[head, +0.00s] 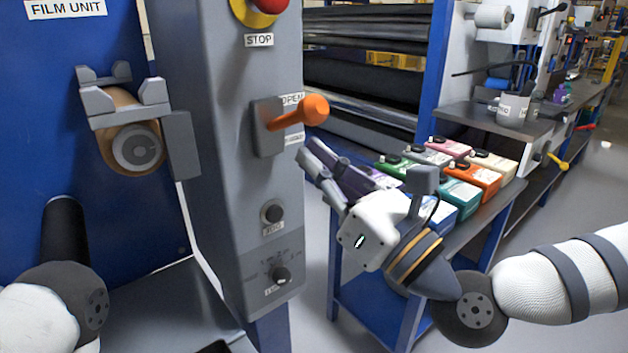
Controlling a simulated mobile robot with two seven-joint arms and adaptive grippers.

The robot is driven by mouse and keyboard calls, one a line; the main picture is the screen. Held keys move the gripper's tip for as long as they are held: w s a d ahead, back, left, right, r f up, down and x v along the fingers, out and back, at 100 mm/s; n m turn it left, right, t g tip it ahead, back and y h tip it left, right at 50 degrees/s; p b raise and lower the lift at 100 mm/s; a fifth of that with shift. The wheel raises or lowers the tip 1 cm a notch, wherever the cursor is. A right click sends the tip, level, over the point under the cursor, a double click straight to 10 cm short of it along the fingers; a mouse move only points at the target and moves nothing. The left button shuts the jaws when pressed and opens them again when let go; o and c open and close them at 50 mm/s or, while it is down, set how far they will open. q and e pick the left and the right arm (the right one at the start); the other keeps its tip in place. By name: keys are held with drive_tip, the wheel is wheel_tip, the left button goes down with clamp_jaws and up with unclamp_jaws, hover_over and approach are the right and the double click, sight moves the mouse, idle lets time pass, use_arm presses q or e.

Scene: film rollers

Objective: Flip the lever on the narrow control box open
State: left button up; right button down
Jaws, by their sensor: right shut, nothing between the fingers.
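The narrow control box (208,120) is a tall grey box at the left centre. Its orange lever (300,112) sticks out to the right from a grey mounting plate, level with a slight upward tilt. A second label below is too small to read. My right gripper (307,157) is shut and empty. Its fingertips point up and left, just below the lever and apart from it in the picture. My left arm shows at the lower left, but its gripper is not in view.
A red stop button (268,5) sits above the lever, and knobs (272,212) sit below it. A blue panel (60,150) with a roller (136,147) stands left.

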use_arm(q)
drive_tip(key=shift+w+r, duration=0.2)
drive_tip(key=shift+r, duration=0.05)
use_arm(e)
drive_tip(key=shift+d+r, duration=0.1)
drive_tip(key=shift+r, duration=1.6)
use_arm(q)
drive_tip(key=s+f+g+b, duration=0.1)
drive_tip(key=s+f+b, duration=0.2)
drive_tip(key=s+f, duration=0.1)
use_arm(e)
wheel_tip(320, 180, down, 7)
drive_tip(key=a, duration=0.2)
use_arm(q)
drive_tip(key=w+d+r+t+p, duration=0.1)
drive_tip(key=w+r+p, duration=0.3)
drive_tip(key=r, duration=0.1)
drive_tip(key=shift+w+t, duration=0.25)
drive_tip(key=shift+t, duration=0.05)
use_arm(e)
drive_tip(key=s+d+r, duration=0.2)
drive_tip(key=s+d, duration=0.5)
drive_tip(key=shift+s+r, duration=0.2)
drive_tip(key=shift+r, duration=0.2)
